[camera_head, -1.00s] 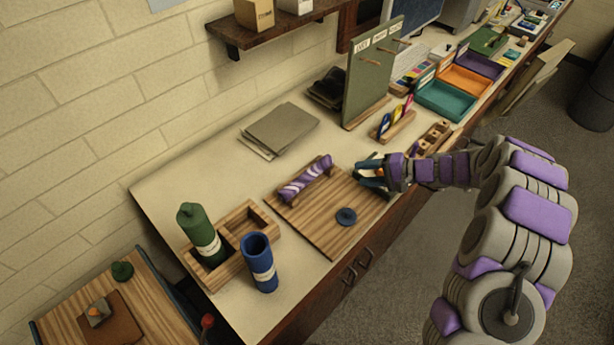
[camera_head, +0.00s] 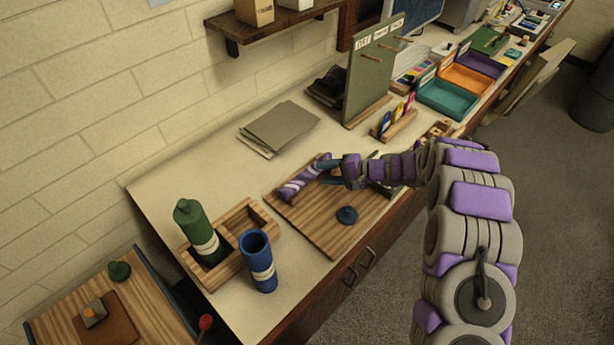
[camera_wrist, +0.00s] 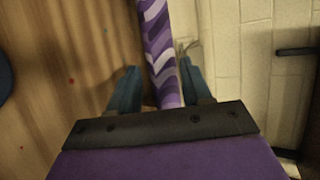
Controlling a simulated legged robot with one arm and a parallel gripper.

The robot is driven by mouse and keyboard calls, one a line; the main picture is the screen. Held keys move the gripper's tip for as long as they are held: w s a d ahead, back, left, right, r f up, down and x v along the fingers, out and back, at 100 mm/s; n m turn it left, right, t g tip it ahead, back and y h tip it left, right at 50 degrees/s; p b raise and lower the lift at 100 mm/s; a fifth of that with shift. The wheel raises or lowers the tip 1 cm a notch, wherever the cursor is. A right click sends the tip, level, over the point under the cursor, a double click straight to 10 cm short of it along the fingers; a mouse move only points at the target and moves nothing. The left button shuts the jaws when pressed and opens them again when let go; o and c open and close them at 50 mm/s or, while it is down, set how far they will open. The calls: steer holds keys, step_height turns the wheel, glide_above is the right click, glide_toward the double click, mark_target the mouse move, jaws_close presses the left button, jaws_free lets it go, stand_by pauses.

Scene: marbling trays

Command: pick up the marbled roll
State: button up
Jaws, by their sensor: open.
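The marbled roll (camera_head: 297,184), purple with white wavy stripes, lies on the back edge of the wooden board (camera_head: 325,223). My gripper (camera_head: 322,166) is at the roll's right end in the head view. In the wrist view my gripper (camera_wrist: 156,80) is open, one blue-grey finger on each side of the marbled roll (camera_wrist: 160,45). The roll runs up between the fingers, with a narrow gap visible on the left.
A wooden holder (camera_head: 225,262) with a green bottle (camera_head: 199,232) stands left, beside a blue cup (camera_head: 258,262). Grey sheets (camera_head: 280,128) lie behind. A green pegboard (camera_head: 368,75) and marker stand (camera_head: 396,125) stand at the right.

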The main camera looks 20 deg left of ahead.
mark_target(316, 174)
steer(key=b+x, duration=0.1)
steer(key=x, duration=0.3)
steer(key=shift+s+a+f, duration=0.15)
steer(key=shift+a+f, duration=0.05)
steer(key=shift+a, duration=0.1)
steer(key=c, duration=0.7)
